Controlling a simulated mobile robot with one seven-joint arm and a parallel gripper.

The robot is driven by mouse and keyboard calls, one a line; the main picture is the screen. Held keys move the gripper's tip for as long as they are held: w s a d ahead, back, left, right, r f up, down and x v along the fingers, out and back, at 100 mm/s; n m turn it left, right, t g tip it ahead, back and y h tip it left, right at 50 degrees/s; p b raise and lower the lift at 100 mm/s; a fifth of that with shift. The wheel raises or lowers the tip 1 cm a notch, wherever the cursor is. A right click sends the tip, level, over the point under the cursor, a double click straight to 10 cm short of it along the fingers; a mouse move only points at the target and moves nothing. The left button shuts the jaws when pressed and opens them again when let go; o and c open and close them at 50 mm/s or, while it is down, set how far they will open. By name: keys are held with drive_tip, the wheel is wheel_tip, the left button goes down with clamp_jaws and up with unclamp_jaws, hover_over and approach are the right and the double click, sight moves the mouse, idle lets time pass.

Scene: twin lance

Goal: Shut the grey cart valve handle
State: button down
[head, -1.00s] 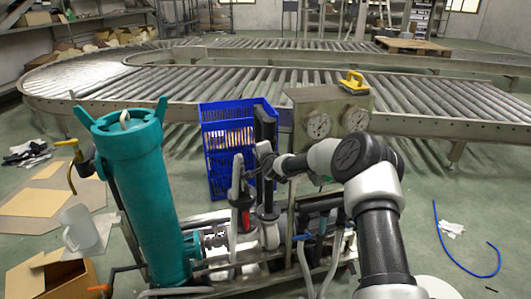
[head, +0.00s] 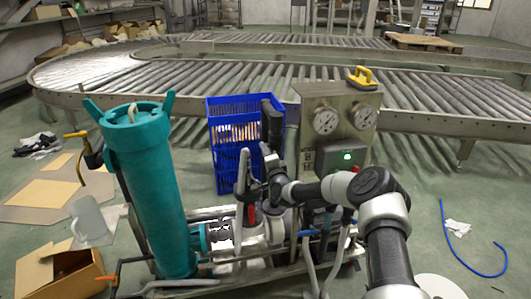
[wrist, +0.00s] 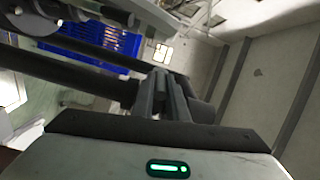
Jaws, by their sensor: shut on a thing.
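A pale grey upright lever (head: 243,172), which looks like the grey valve handle, stands on the cart between the teal cylinder (head: 150,190) and the gauge panel. My gripper (head: 262,168) is just right of its upper part, low over the cart. In the wrist view, my gripper's fingers (wrist: 160,88) are closed on a slim grey piece, seemingly this handle. The fingers hide most of it, and its exact angle cannot be told.
A blue crate (head: 228,125) stands behind the lever. The gauge panel (head: 345,105), with a green-lit box (head: 342,157), rises at the right. A red grip, blue and orange levers and hoses crowd the cart. A roller conveyor (head: 420,100) runs behind; floor at right is mostly clear.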

drive_tip(key=shift+r, duration=0.1)
drive_tip(key=c, duration=1.7)
unclamp_jaws()
drive_tip(key=shift+c, duration=0.2)
drive_tip(key=s+d+p, duration=0.3)
drive_tip(key=s+p, duration=0.1)
drive_tip(key=s, duration=1.3)
drive_tip(key=shift+d+f, duration=0.2)
